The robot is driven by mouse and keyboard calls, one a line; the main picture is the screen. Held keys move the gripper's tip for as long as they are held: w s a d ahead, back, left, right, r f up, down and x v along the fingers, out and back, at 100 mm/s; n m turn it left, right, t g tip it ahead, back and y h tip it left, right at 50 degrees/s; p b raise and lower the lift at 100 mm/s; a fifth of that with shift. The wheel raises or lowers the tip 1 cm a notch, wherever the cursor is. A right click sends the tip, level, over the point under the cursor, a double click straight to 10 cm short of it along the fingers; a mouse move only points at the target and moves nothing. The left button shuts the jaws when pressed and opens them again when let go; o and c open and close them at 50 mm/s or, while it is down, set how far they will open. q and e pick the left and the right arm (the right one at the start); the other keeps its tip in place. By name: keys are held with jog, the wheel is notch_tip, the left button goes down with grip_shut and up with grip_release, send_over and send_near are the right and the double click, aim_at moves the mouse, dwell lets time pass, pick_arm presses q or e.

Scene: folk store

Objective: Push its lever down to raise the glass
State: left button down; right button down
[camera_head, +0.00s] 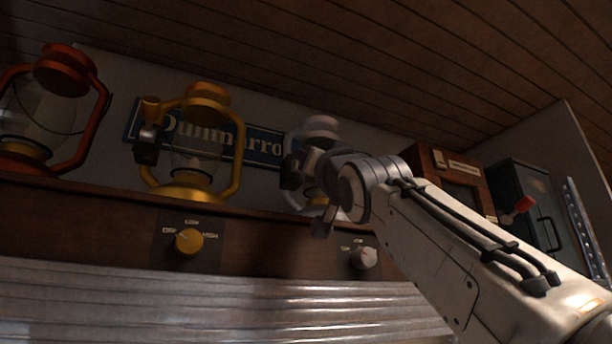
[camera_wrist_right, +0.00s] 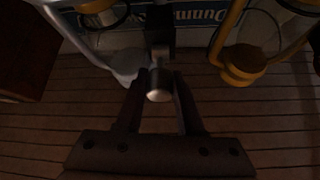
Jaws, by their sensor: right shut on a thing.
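The pale white lantern (camera_head: 320,130) stands on the wooden shelf, mostly hidden behind my right gripper and wrist in the head view. It also shows at the left of the right wrist view (camera_wrist_right: 127,62). My right gripper (camera_head: 305,190) is at the lantern's side. In the right wrist view its fingers (camera_wrist_right: 161,78) are shut on the lever (camera_wrist_right: 158,92), which has a dark block and a rounded metal end. The white lantern's glass is largely hidden, so its height cannot be told. My left gripper is in neither view.
A yellow lantern (camera_head: 238,165) and a red lantern (camera_head: 68,75) stand to the left on the shelf (camera_head: 90,215). A yellow dial (camera_head: 188,241) and a grey dial (camera_head: 363,258) are on the shelf front. A wooden box (camera_head: 429,165) and a dark cabinet (camera_head: 520,185) stand at right.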

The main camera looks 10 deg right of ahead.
dwell(0.3)
jog(key=c, duration=0.5)
grip_release()
jog(key=shift+c, duration=0.2)
jog(key=shift+s+d+f+b, duration=0.1)
jog(key=shift+s+f+b, duration=0.25)
jog(key=shift+s+b, duration=0.1)
jog(key=b+v, duration=0.7)
jog(key=v, duration=0.2)
jog(key=shift+s, duration=0.15)
jog(key=shift+f, duration=0.15)
